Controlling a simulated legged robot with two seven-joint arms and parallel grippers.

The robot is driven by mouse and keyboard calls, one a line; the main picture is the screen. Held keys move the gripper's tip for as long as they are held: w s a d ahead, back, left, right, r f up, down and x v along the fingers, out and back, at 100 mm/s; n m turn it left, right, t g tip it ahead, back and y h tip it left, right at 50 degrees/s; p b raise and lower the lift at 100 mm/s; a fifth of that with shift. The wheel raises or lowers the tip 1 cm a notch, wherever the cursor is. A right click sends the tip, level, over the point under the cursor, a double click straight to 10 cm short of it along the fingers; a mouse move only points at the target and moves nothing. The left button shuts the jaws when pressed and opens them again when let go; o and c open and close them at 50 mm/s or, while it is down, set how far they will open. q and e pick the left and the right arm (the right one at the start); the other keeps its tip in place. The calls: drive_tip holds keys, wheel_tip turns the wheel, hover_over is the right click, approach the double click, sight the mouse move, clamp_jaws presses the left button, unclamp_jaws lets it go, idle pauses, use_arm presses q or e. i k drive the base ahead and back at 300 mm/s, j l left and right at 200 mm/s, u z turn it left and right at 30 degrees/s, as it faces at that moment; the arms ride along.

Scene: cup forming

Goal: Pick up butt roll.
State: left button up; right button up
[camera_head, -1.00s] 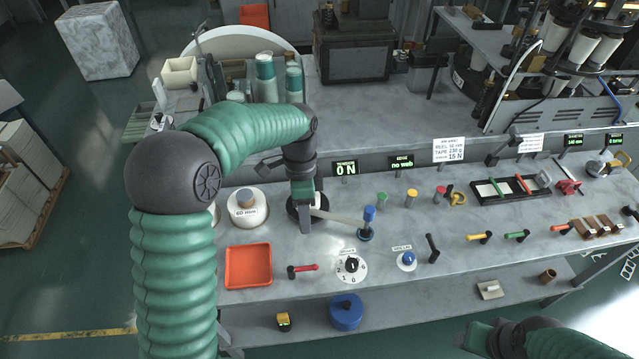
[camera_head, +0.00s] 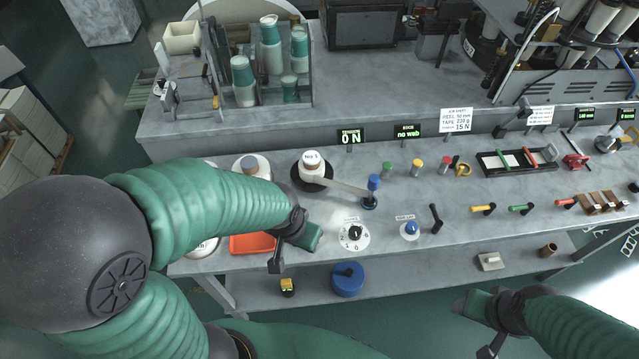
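No roll in view is marked as the butt roll. A white roll (camera_head: 312,163) with a small printed label sits upright on a black disc (camera_head: 324,182) on the bench, beside a pale arm. Another white roll with a brown core (camera_head: 250,166) stands left of it, partly behind my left arm. A third white round piece (camera_head: 203,249) is mostly hidden under that arm. My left gripper (camera_head: 294,250) is open and empty at the bench's front, right of the orange tray (camera_head: 252,243), apart from the rolls. My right gripper (camera_head: 476,326) is open and empty at the lower right.
A dial (camera_head: 355,235), a blue knob (camera_head: 410,229) and several coloured handles line the bench front. Green and white cups (camera_head: 270,45) stand behind. A blue round container (camera_head: 347,279) sits on the lower shelf. My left arm covers the bench's left end.

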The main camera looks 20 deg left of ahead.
sight(310, 164)
drive_tip(key=i+j+u, duration=0.1)
drive_tip(key=u, duration=0.3)
drive_tip(key=i+j+u, duration=0.1)
drive_tip(key=u, duration=0.25)
drive_tip(key=i+u, duration=0.15)
drive_tip(key=u, duration=0.25)
drive_tip(key=i+u, duration=0.15)
drive_tip(key=u, duration=0.25)
drive_tip(key=i, duration=0.2)
